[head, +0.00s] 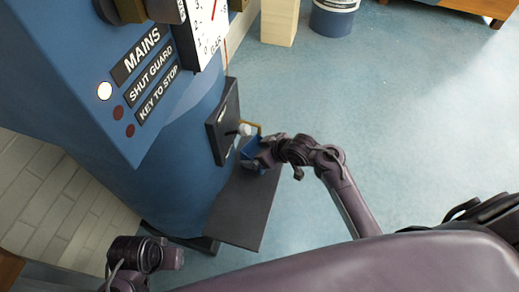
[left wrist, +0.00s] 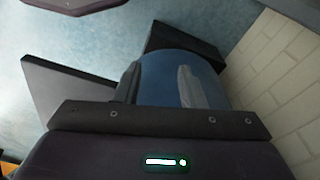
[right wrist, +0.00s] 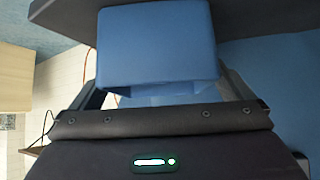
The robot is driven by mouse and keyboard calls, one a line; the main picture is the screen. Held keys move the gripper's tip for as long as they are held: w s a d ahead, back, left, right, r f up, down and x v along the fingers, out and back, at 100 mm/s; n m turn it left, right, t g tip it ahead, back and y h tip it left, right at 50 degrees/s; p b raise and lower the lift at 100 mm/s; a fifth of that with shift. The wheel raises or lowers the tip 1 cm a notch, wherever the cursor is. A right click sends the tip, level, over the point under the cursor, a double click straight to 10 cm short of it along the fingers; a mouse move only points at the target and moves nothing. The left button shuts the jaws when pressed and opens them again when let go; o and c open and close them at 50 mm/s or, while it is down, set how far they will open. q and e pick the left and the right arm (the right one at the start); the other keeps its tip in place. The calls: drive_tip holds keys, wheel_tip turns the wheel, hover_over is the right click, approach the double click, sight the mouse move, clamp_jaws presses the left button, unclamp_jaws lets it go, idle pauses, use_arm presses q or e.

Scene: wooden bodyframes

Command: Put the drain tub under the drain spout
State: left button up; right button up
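The blue drain tub (head: 250,148) is low beside the blue machine, at the dark plate that juts out from it. A small white spout (head: 244,129) sticks out from the machine's dark front panel, close by the tub. My right gripper (head: 266,157) is at the tub. In the right wrist view the tub (right wrist: 155,45) fills the space ahead of the palm, with a finger on each side; whether they press on it is unclear. My left gripper (left wrist: 158,86) is open and empty, its fingers apart in front of the machine's blue body.
The dark plate (head: 241,212) lies low against the machine (head: 180,160). A pale wooden block (head: 280,20) and a blue bucket (head: 333,18) stand farther back. A light brick wall (head: 50,195) is at the left. The blue floor (head: 400,110) on the right is clear.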

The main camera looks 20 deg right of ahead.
drive_tip(key=shift+r, duration=0.1)
drive_tip(key=shift+s+d+r, duration=0.1)
drive_tip(key=shift+s+r, duration=0.05)
drive_tip(key=shift+r, duration=0.15)
use_arm(q)
wheel_tip(320, 180, down, 12)
drive_tip(key=a+p, duration=0.1)
drive_tip(key=p, duration=0.3)
drive_tip(key=shift+a+f+n, duration=0.2)
drive_tip(key=shift+a+n, duration=0.15)
drive_tip(key=shift+n, duration=0.05)
use_arm(e)
drive_tip(key=v, duration=1.1)
use_arm(q)
drive_tip(key=shift+w, duration=0.1)
use_arm(e)
drive_tip(key=shift+s+d+r, duration=0.1)
